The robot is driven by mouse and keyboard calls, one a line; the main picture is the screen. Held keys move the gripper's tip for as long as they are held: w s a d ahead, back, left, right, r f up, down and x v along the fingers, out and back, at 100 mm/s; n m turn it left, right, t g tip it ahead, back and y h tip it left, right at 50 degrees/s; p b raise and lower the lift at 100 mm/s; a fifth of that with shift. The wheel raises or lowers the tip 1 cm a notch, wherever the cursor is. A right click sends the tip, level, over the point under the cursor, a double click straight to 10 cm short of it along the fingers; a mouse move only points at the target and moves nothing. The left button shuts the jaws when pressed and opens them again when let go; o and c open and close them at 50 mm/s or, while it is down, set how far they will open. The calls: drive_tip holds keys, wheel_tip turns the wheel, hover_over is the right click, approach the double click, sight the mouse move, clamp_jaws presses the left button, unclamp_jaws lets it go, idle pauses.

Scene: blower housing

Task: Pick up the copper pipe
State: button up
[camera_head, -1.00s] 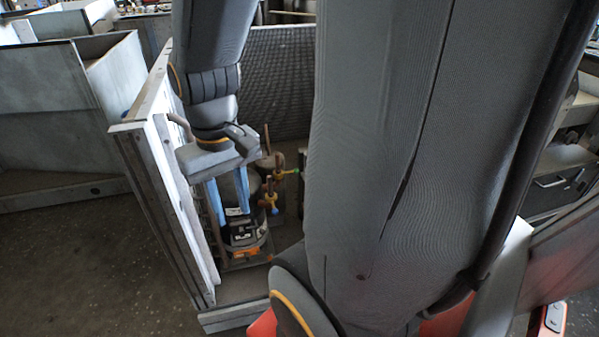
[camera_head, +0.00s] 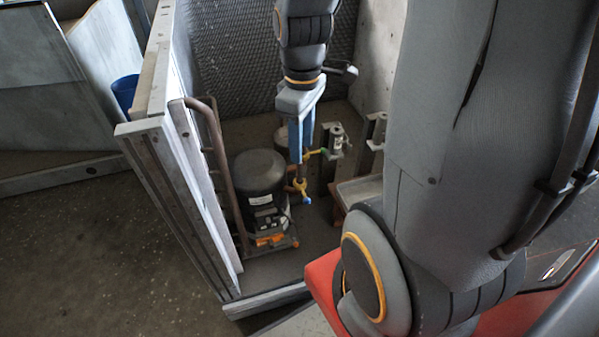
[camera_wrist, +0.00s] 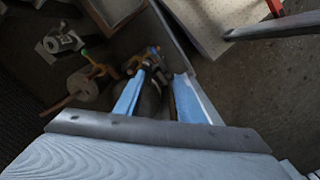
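My gripper (camera_head: 297,160) points down beside the compressor's right side in the head view. Its two blue fingers stand apart in the wrist view (camera_wrist: 158,98), so it is open. Short copper piping (camera_head: 299,181) with a yellow valve ring and blue cap shows just below the fingertips in the head view; the fingers hide its upper part. A longer brown bent pipe (camera_head: 217,150) runs along the left panel. The wrist view shows a reddish-brown pipe (camera_wrist: 58,106) left of the fingers. The black compressor (camera_wrist: 150,103) lies beyond and between them. I see no contact with a pipe.
The black compressor (camera_head: 260,178) with an orange base part stands inside the housing. A tall pale side panel (camera_head: 190,170) bounds it on the left, a dark mesh wall (camera_head: 240,60) at the back. A silver fitting (camera_head: 337,140) stands to the right. Open floor lies outside left.

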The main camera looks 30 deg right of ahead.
drive_tip(key=w+d+f+n, duration=0.2)
drive_tip(key=w+f+n, duration=0.5)
drive_tip(key=n, duration=0.6)
hover_over(300, 181)
drive_tip(key=f, duration=0.5)
drive_tip(key=w+f, duration=0.1)
drive_tip(key=f, duration=0.1)
drive_tip(key=shift+d+f, duration=0.15)
drive_tip(key=shift+d, duration=0.05)
drive_tip(key=shift+f, duration=0.6)
clamp_jaws()
